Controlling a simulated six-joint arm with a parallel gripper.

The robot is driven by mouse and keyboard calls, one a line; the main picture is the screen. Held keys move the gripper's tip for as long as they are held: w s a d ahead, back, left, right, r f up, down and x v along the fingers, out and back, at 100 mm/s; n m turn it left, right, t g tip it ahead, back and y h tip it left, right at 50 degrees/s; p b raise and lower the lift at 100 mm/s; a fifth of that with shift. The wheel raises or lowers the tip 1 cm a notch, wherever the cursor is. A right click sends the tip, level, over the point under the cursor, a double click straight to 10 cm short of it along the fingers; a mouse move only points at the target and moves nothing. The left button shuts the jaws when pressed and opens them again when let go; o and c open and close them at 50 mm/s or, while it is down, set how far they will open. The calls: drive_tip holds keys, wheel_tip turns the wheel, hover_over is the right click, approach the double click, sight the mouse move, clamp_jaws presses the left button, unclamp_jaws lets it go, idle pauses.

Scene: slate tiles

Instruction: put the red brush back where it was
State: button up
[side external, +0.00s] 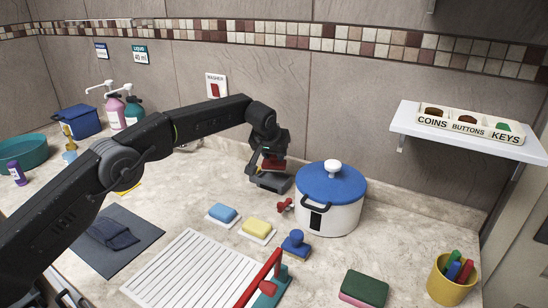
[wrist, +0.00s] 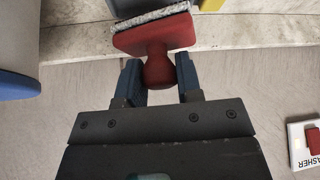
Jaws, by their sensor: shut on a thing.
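The red brush (wrist: 155,38) is in my gripper (wrist: 158,72), in the wrist view. The blue fingers are closed on its rounded red handle from both sides. Its wide red head with grey bristles points away from the palm. In the side view my gripper (side external: 270,158) is above the counter, left of the white pot, and a small red part of the brush (side external: 273,164) shows there. A dark grey block shows just under it; whether the brush touches anything is hard to tell.
The white pot (side external: 340,219) with a blue lid stands close on the right. In front are a blue sponge (side external: 222,212), a yellow sponge (side external: 257,228), a blue stamp-like object (side external: 295,243) and a white ribbed rack (side external: 190,270). The tiled wall is behind.

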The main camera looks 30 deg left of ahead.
drive_tip(key=shift+f, duration=0.75)
drive_tip(key=shift+f, duration=0.6)
drive_tip(key=o, duration=0.9)
